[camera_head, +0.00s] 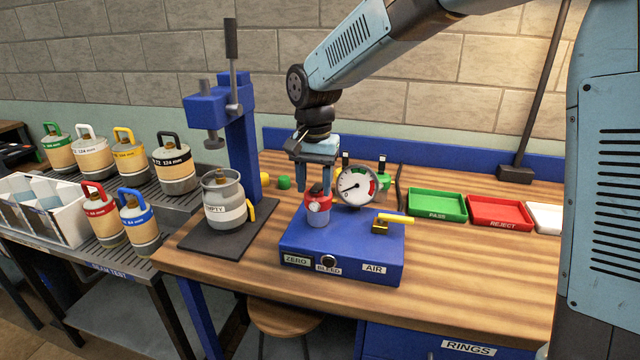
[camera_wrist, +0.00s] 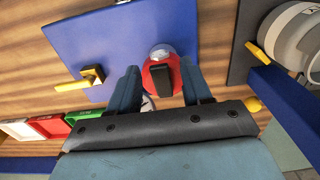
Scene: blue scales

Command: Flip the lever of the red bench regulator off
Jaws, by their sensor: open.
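A blue bench box (camera_head: 336,254) stands on the wooden workbench, with labels ZERO, BLEED and AIR on its front. On its top stands a small grey body with a red top (camera_head: 318,200), with a round white dial gauge (camera_head: 355,186) to its right. In the wrist view the red part (camera_wrist: 151,84) carries a black bar. A yellow lever (camera_head: 396,218) lies on the box's right side; it also shows in the wrist view (camera_wrist: 79,82). My gripper (camera_head: 314,188) is open and points down, its fingers on either side of the red part. Contact cannot be told.
A blue press (camera_head: 238,140) and a grey canister (camera_head: 224,203) on a dark mat (camera_head: 190,240) stand left of the box. Green (camera_head: 437,213) and red (camera_head: 499,225) trays lie to the right. Several canisters stand on the left rack. Bench in front of the trays is clear.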

